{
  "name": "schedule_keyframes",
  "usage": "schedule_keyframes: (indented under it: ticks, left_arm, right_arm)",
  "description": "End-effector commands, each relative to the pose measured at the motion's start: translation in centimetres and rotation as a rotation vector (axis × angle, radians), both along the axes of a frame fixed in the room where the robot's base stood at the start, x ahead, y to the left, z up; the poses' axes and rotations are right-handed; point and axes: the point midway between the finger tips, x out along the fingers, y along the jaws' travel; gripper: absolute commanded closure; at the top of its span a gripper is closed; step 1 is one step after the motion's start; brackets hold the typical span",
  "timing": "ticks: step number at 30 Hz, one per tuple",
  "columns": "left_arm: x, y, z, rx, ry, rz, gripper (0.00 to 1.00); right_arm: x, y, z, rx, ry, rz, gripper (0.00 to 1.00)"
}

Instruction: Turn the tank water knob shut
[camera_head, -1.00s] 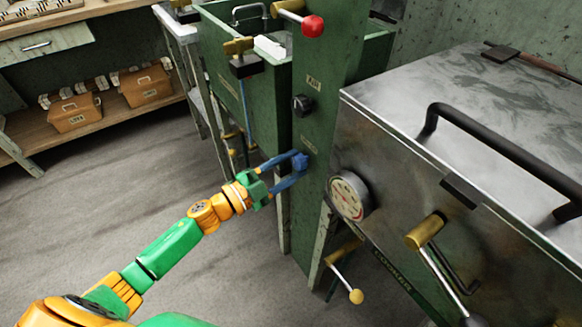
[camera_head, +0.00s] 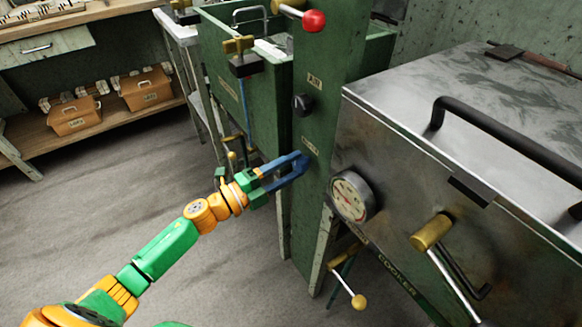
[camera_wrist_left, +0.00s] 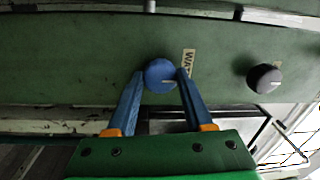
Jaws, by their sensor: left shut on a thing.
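The tank water knob (camera_wrist_left: 160,74) is a round blue knob on the green panel, beside a label that partly reads "WAT" in the left wrist view. A pale mark shows on its face. My left gripper (camera_head: 302,161) has its blue fingers at the panel, just below the small label in the head view. It is shut on the knob, with one finger on each side in the left wrist view (camera_wrist_left: 159,76). In the head view the fingers largely hide the knob. My right gripper is not in view.
A black knob (camera_head: 302,105) sits higher on the same green panel, under an "AIR" label. The metal cooker (camera_head: 430,150) with its gauge (camera_head: 350,196) stands close to the right. A green tank (camera_head: 228,88) is behind. Open floor (camera_head: 90,220) lies to the left.

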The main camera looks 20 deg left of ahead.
Motion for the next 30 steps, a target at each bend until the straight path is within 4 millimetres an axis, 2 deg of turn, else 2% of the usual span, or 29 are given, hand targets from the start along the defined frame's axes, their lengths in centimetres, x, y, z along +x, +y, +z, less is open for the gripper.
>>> schedule_keyframes:
  ticks: [11,12,15,24,30]
  left_arm:
    - [0.0,0.0,-0.1,0.007,-0.002,-0.001,1.00]
    - [0.0,0.0,-0.1,0.007,-0.002,-0.001,0.43]
    - [0.0,0.0,-0.1,0.006,-0.002,-0.001,0.18]
    - [-0.1,0.1,-0.1,0.004,-0.001,0.000,0.18]
    - [-2.8,2.2,-0.6,0.005,0.004,0.001,0.18]
  right_arm:
    - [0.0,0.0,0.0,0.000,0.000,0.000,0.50]
    - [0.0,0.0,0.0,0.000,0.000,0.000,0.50]
    - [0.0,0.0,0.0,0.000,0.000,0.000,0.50]
    - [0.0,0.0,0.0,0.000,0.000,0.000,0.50]
    - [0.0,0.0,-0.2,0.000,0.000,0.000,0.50]
